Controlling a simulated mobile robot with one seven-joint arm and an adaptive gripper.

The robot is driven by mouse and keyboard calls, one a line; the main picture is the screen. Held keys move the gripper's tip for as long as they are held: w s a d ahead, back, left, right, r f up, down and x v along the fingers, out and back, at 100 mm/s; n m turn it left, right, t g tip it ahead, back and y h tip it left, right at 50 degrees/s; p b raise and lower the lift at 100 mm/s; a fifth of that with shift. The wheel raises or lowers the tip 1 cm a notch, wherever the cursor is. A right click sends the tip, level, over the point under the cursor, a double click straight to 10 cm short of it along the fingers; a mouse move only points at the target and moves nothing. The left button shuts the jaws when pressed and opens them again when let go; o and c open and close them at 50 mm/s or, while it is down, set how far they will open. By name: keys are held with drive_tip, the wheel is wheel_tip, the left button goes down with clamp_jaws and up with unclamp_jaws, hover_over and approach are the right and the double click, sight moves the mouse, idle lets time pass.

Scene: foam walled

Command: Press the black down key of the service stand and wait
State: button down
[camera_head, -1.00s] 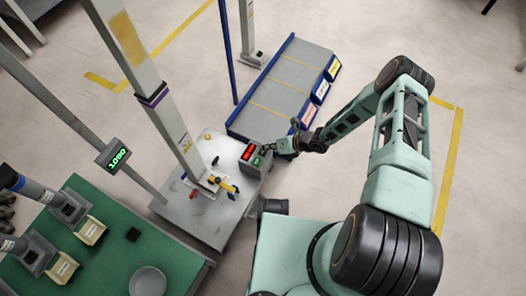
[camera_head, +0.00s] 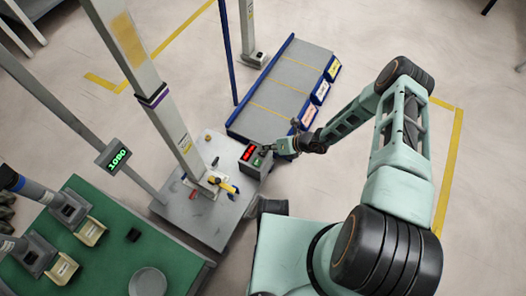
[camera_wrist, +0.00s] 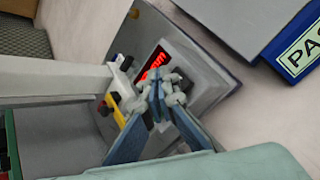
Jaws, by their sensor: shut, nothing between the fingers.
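The service stand has a grey base plate (camera_head: 178,206), an upright pale column (camera_head: 168,110) and a grey control box (camera_head: 252,170) at its right edge. In the wrist view the red display (camera_wrist: 153,62) shows just beyond my fingers. My gripper (camera_head: 268,151) is shut and empty, its tips at the face of the control box. In the wrist view my gripper (camera_wrist: 160,95) covers part of the key area. I cannot make out the black down key or tell whether the tips touch it.
A grey rack with blue edges (camera_head: 285,85) stands behind the box. A green bench (camera_head: 110,255) with cream bins (camera_head: 90,231) and a round grey dish (camera_head: 148,281) is at lower left. A green readout (camera_head: 118,158) hangs on a post. Floor is clear at right.

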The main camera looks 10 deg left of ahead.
drive_tip(key=shift+f, duration=0.15)
drive_tip(key=shift+f+b, duration=0.3)
drive_tip(key=shift+b, duration=0.1)
